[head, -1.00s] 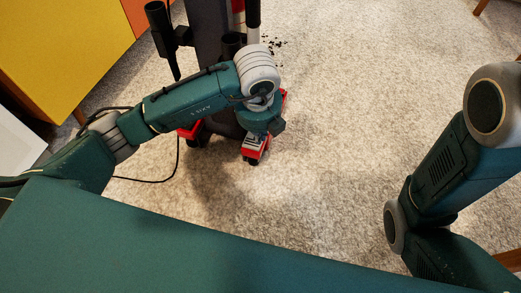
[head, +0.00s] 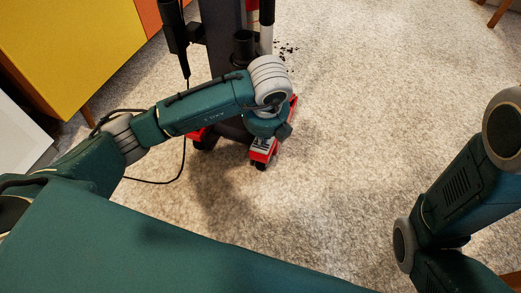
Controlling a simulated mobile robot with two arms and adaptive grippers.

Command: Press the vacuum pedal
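The upright vacuum shows in the head view at top centre, with a dark grey body (head: 222,35) and a red base (head: 197,134) on dark wheels. A red front corner with a grey ribbed part (head: 262,146) shows just below my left wrist; I cannot tell if this is the pedal. My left gripper (head: 284,131) is a small dark shape below the wrist, pointing down close over the base. Its fingers are mostly hidden, so I cannot tell whether it touches the base or is open. My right arm is at the right edge, its gripper outside the picture.
A yellow and orange cabinet (head: 70,50) stands at the upper left. A black cord (head: 160,181) lies on the carpet left of the vacuum. Dark crumbs (head: 288,50) lie behind it. The pale carpet (head: 380,110) to the right is clear.

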